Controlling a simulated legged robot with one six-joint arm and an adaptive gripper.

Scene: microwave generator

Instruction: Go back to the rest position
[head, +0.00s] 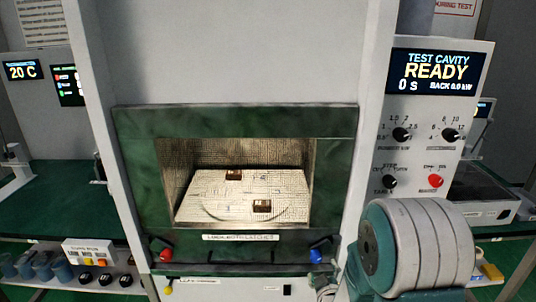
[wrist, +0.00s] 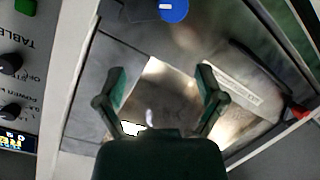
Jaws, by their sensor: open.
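My gripper (wrist: 161,85) is in the wrist view, with its two green fingers spread apart and nothing between them. It faces a grey metal surface with a bright patch behind the fingers; I cannot tell how far off it is. My gripper does not show in the head view. There, the microwave cavity (head: 130,150) stands open in its green frame.
The control panel (head: 465,112) at right reads READY and 0 S. A large grey-and-green rounded part, likely my arm, fills the lower right. A red knob (head: 166,255) and a blue knob (head: 316,256) sit below the cavity. Blue cups (head: 42,266) stand at lower left.

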